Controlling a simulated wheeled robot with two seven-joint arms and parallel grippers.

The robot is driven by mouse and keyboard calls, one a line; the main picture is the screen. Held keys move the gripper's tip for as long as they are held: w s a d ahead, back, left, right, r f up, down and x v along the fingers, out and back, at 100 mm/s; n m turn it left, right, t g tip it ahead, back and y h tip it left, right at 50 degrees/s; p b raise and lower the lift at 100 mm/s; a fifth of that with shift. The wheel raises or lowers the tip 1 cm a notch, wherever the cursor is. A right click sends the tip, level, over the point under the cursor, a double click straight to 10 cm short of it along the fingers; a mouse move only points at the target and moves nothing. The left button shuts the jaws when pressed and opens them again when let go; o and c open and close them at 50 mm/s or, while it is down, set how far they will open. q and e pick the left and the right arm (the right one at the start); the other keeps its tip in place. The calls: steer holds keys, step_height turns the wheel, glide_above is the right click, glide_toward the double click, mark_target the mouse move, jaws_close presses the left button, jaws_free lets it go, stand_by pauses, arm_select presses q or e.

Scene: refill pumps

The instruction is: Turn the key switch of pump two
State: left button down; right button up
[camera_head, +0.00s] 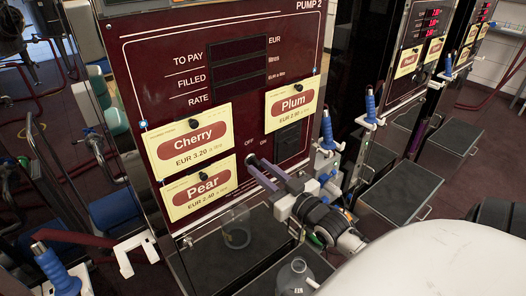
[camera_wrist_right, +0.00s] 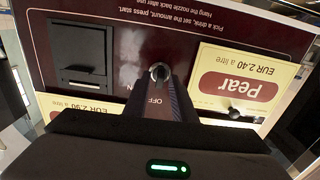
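The dark red panel of pump two (camera_head: 150,75) faces me, with "OFF" and "ON" lettered low on it. My right gripper (camera_head: 258,167) reaches that spot, its two fingers parallel with a gap between them. In the upside-down right wrist view the small round metal key switch (camera_wrist_right: 160,72) shows between the fingertips (camera_wrist_right: 160,82). The fingers stand to either side of it, apart; I cannot tell if either touches it. My left gripper is not in view.
Cherry (camera_head: 190,140), Pear (camera_head: 203,188) and Plum (camera_head: 293,101) cards hang on the panel. A clear beaker (camera_head: 237,228) stands in the bay below. A blue-handled nozzle (camera_head: 327,130) stands right of the panel. A glass flask (camera_head: 297,277) is nearer me.

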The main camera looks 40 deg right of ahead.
stand_by(0.3)
steer(key=shift+s+f, duration=0.1)
steer(key=shift+s, duration=0.25)
steer(key=s+a, duration=0.1)
steer(key=s, duration=0.8)
steer(key=shift+s+b, duration=0.25)
steer(key=shift+b, duration=0.1)
steer(key=s+a+f+n+g+y, duration=0.1)
steer(key=s+a+f+g, duration=0.2)
steer(key=a+f, duration=0.5)
steer(key=s+a+f+n+g+y, duration=0.1)
steer(key=s+a+f+g, duration=0.2)
steer(key=a+f, duration=0.5)
steer(key=s+a+f+n+g+y, duration=0.1)
steer(key=s+a+f+g+y, duration=0.1)
steer(key=a+f, duration=0.6)
steer(key=shift+s+a+f+g, duration=0.3)
steer(key=shift+s+g, duration=0.5)
steer(key=shift+s, duration=0.05)
steer(key=shift+d, duration=0.1)
